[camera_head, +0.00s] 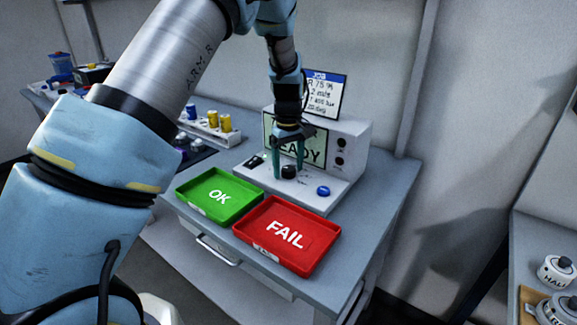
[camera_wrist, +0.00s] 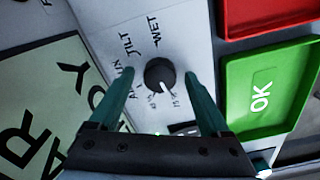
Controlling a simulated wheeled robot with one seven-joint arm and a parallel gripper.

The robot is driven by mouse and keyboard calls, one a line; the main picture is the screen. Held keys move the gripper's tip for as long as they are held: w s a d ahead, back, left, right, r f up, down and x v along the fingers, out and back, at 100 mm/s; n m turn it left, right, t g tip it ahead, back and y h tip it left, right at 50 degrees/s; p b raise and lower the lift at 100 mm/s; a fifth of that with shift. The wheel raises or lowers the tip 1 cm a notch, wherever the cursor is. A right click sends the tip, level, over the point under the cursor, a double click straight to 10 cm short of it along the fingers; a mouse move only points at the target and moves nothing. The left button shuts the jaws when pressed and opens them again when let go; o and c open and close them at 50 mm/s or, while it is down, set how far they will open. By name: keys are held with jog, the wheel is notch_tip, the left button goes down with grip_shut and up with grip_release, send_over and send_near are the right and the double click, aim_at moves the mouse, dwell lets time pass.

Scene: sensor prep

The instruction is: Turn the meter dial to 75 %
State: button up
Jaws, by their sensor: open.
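The meter (camera_head: 355,135) is a pale box on the bench with a green screen (camera_head: 318,150) reading READY. Its black round dial (camera_head: 289,171) sits on the sloped front panel. My gripper (camera_head: 288,168) points down over the panel. Its two green fingers are open, one on each side of the dial, with visible gaps in the wrist view (camera_wrist: 160,76). I cannot tell their exact height above the panel.
A green OK tray (camera_head: 190,190) and a red FAIL tray (camera_head: 255,252) lie in front of the meter. A black switch (camera_head: 257,160) and a blue button (camera_head: 323,190) flank the dial. A job card (camera_head: 325,92) stands behind. A rack with yellow and blue pieces (camera_head: 208,130) is left.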

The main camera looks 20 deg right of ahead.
aim_at(288, 168)
notch_tip(288, 168, up, 11)
jog(key=b, duration=0.2)
jog(key=shift+f, duration=0.15)
dwell(0.4)
